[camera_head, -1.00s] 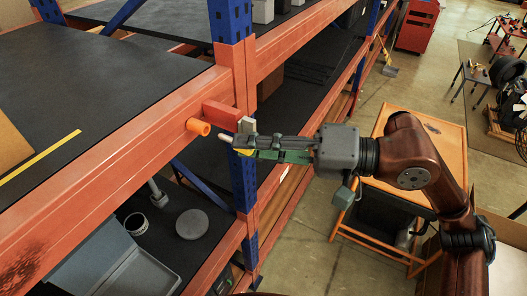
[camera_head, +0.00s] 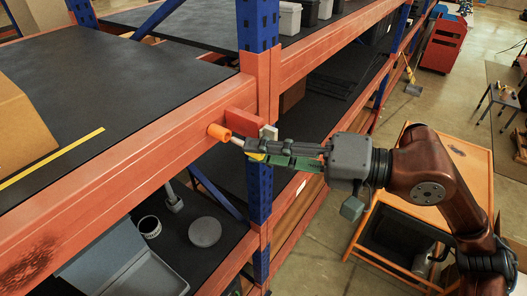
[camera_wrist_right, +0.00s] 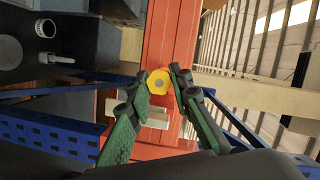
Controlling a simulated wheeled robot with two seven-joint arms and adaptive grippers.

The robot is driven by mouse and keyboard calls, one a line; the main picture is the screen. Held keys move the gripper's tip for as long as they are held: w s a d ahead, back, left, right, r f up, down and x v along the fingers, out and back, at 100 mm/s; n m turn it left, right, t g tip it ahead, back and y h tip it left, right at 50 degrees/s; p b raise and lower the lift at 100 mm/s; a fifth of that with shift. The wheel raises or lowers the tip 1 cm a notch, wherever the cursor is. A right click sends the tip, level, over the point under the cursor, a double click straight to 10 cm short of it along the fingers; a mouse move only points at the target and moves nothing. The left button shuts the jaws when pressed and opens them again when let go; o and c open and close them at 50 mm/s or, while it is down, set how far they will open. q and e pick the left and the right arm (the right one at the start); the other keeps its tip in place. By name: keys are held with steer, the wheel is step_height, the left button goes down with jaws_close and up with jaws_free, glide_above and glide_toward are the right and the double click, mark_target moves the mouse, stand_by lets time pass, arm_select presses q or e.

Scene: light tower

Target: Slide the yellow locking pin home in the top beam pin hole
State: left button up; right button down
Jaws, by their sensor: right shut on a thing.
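The yellow locking pin shows at its head (camera_head: 256,156), with a pale shank pointing left toward the beam. My right gripper (camera_head: 258,146) is shut on it. The shank's tip is at the mouth of an orange sleeve (camera_head: 218,132) on the top beam (camera_head: 120,180); I cannot tell whether it is inside. In the right wrist view the pin's yellow six-sided head (camera_wrist_right: 160,83) sits between the green fingers of my right gripper (camera_wrist_right: 165,76), and hides the shank and hole. My left gripper is not in view.
A red block (camera_head: 243,121) on the beam and a blue upright (camera_head: 259,185) are close to the gripper. A carton (camera_head: 20,130) lies on the upper shelf. An orange cart (camera_head: 460,160) stands below my right arm.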

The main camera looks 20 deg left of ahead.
mark_target(243, 143)
steer(key=shift+b, duration=0.65)
stand_by(0.8)
steer(key=shift+w+a+b, duration=0.15)
steer(key=shift+w+a, duration=0.1)
steer(key=shift+a, duration=0.45)
steer(key=shift+w+a+b, duration=0.15)
steer(key=shift+w+a, duration=0.1)
steer(key=shift+a, duration=0.45)
steer(key=shift+w+a+b, duration=0.15)
steer(key=shift+w+a, duration=0.1)
steer(key=shift+a, duration=0.45)
stand_by(0.4)
steer(key=c, duration=1.7)
jaws_free()
steer(key=shift+o, duration=0.2)
steer(key=d+b, duration=0.2)
steer(key=d, duration=0.6)
steer(key=shift+s+r+b, duration=0.25)
steer(key=shift+r+b, duration=0.05)
steer(key=shift+r, duration=0.15)
